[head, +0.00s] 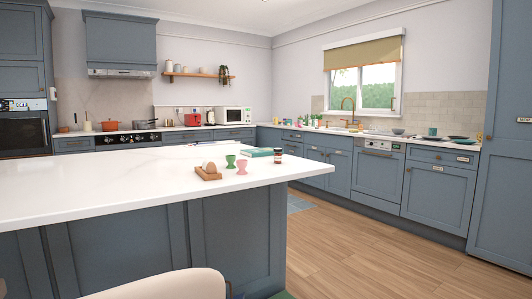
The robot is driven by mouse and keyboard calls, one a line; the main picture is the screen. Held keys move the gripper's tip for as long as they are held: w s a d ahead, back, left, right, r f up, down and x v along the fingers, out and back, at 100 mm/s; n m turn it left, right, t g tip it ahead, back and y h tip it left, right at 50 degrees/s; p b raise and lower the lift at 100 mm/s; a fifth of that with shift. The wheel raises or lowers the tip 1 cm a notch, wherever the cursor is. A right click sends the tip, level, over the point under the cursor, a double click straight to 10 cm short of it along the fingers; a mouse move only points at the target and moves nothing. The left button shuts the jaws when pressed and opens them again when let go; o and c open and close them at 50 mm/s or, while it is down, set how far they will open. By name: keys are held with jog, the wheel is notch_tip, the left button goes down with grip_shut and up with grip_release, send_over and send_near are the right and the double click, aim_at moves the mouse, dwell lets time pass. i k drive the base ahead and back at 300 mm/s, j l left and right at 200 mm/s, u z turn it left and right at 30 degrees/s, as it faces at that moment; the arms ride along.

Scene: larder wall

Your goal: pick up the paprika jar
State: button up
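A small dark jar (278,155) with a pale band stands upright on the white island top, near its right end. It looks like the paprika jar, but its label is too small to read. My gripper is not in view.
The white island counter (110,195) fills the foreground, mostly bare. Left of the jar are a pink egg cup (241,167), a green egg cup (230,161) and a wooden tray (209,175). A beige rounded chair-like back (165,286) is at the bottom. Wood floor (350,250) is open at right.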

aim_at(278, 153)
jog(key=i+l+u, duration=0.15)
jog(key=i+l, duration=0.6)
jog(key=i+l+u, duration=0.2)
jog(key=i+l, duration=0.45)
jog(key=l, duration=0.15)
